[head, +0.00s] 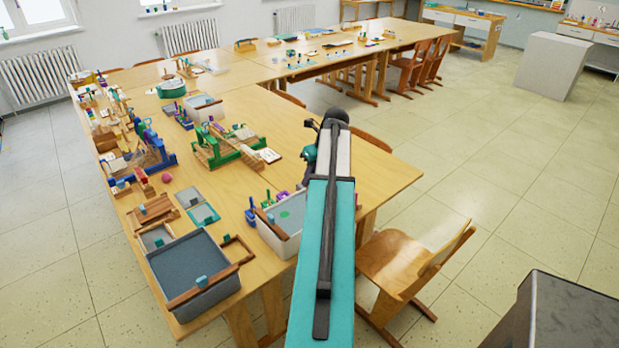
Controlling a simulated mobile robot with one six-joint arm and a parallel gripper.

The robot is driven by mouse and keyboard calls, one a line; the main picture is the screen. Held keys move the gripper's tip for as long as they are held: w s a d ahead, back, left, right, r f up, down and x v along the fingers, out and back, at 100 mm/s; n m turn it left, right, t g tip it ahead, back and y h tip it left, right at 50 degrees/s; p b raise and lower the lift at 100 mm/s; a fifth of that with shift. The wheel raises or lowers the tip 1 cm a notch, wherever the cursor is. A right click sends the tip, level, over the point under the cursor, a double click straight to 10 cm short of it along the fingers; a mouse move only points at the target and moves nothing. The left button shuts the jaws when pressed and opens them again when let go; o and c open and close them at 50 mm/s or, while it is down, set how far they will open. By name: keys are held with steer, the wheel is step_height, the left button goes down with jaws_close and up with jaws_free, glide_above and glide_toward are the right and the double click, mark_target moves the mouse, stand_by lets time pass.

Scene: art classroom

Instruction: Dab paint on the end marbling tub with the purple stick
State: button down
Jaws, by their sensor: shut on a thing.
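A large grey marbling tub (232,285) stands at the near end of the table, with a wooden bar across its rim and a small teal block on the bar. A second, pale tub (272,241) stands to its right, with a green spot on its grey surface; my arm covers its right side.
Another pale tub (203,108) stands farther back. A wooden chair (400,265) stands close to my arm's right side.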

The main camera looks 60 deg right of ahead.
step_height(320, 180, down, 2)
steer(key=shift+f+b, duration=0.1)
steer(key=shift+b, duration=0.6)
steer(key=shift+f, duration=1.7)
steer(key=shift+f, duration=0.35)
steer(key=shift+r, duration=0.15)
steer(key=shift+r+p, duration=3.85)
steer(key=shift+r, duration=1.05)
